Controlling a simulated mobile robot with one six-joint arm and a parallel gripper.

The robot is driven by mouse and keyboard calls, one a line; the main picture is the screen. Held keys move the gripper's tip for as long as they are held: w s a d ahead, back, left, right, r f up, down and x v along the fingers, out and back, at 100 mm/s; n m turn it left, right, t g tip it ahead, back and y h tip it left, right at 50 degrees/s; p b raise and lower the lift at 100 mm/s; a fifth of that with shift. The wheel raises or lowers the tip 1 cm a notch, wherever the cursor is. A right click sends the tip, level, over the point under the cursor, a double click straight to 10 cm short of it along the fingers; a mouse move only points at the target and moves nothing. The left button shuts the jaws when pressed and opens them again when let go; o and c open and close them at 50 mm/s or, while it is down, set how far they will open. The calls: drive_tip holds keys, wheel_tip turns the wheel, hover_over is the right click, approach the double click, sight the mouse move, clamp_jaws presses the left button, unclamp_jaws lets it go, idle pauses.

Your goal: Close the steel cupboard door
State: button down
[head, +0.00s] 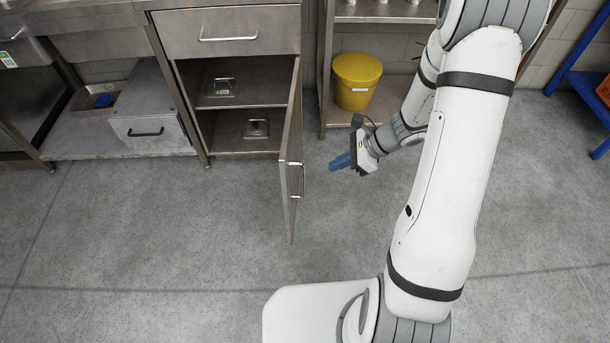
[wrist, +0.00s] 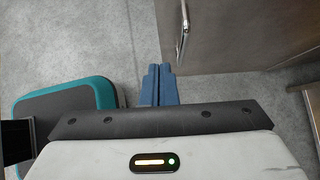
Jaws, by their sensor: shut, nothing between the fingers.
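The steel cupboard door (head: 290,158) stands wide open, swung out toward me from the right side of the steel cupboard (head: 241,130). Its bar handle (head: 299,180) is on the right-facing outer side. My gripper (head: 338,162) is shut and empty, a little to the right of the door, with its blue fingers pointing toward it. A gap of floor shows between the fingertips and the door. In the wrist view my gripper (wrist: 158,70) shows its blue fingers together, with the door (wrist: 220,35) and its handle (wrist: 182,28) ahead to the right.
Steel pans with lids stand on the cupboard shelves. A drawer (head: 228,32) above is shut. A yellow tub (head: 355,82) stands on a low shelf behind my gripper. A steel box (head: 150,112) is at left, a blue frame (head: 580,80) at right. The floor in front is clear.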

sight(287, 182)
drive_tip(key=shift+a+r+b+x, duration=0.35)
drive_tip(key=shift+b+x, duration=0.1)
drive_tip(key=shift+x, duration=1.65)
drive_tip(key=shift+a+r+b+x, duration=0.3)
drive_tip(key=shift+r+b+x, duration=0.1)
drive_tip(key=shift+x, duration=1.65)
drive_tip(key=shift+a+r+b+x, duration=0.35)
drive_tip(key=shift+b+x, duration=0.1)
drive_tip(key=shift+x, duration=1.65)
drive_tip(key=shift+w, duration=0.15)
